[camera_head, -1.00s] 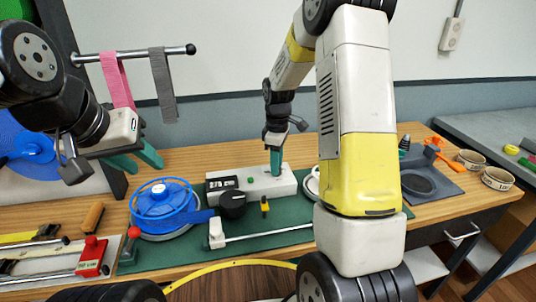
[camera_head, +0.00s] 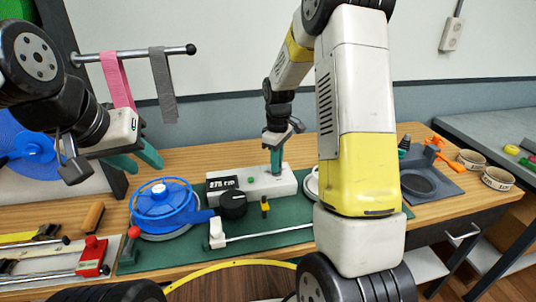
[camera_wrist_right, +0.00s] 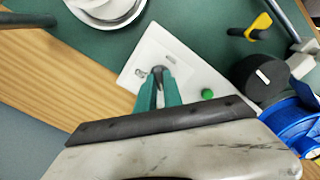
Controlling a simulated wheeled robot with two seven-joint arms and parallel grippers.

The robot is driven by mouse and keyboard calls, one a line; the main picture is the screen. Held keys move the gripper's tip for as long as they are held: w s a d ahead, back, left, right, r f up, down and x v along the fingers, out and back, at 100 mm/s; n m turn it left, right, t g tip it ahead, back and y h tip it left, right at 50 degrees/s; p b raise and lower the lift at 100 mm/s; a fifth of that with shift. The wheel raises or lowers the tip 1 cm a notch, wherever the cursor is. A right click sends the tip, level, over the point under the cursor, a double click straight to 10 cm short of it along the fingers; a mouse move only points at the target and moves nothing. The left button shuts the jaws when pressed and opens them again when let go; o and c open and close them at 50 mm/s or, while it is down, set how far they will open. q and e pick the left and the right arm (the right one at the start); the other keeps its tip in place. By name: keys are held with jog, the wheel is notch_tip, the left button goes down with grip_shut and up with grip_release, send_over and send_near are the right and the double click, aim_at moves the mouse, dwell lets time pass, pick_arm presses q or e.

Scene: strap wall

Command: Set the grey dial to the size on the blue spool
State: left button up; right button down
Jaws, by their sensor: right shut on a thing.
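The blue spool (camera_head: 163,198) stands on the green mat at the left of a white box (camera_head: 272,184). No size can be read on it. The box has a small display (camera_head: 222,183) with blurred white characters, a black knob (camera_head: 233,205) and a green button. In the right wrist view, my right gripper (camera_wrist_right: 158,84) is shut on the small grey dial (camera_wrist_right: 158,70) on top of the box, largely hidden by the fingers. In the head view the right gripper (camera_head: 276,166) points down onto the box.
Pink and grey straps (camera_head: 117,80) hang from a rail at the back left. A red-handled clamp (camera_head: 92,257) lies at front left. A white bar (camera_head: 268,232) crosses the mat's front. Tape rolls (camera_head: 497,178) and a grey tray (camera_head: 425,182) are at right.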

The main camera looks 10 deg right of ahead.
jog(key=m, duration=0.5)
jog(key=shift+m, duration=0.3)
jog(key=m, duration=1)
jog(key=shift+m, duration=0.4)
jog(key=m, duration=0.5)
jog(key=c, duration=1.5)
grip_release()
jog(key=shift+r, duration=0.1)
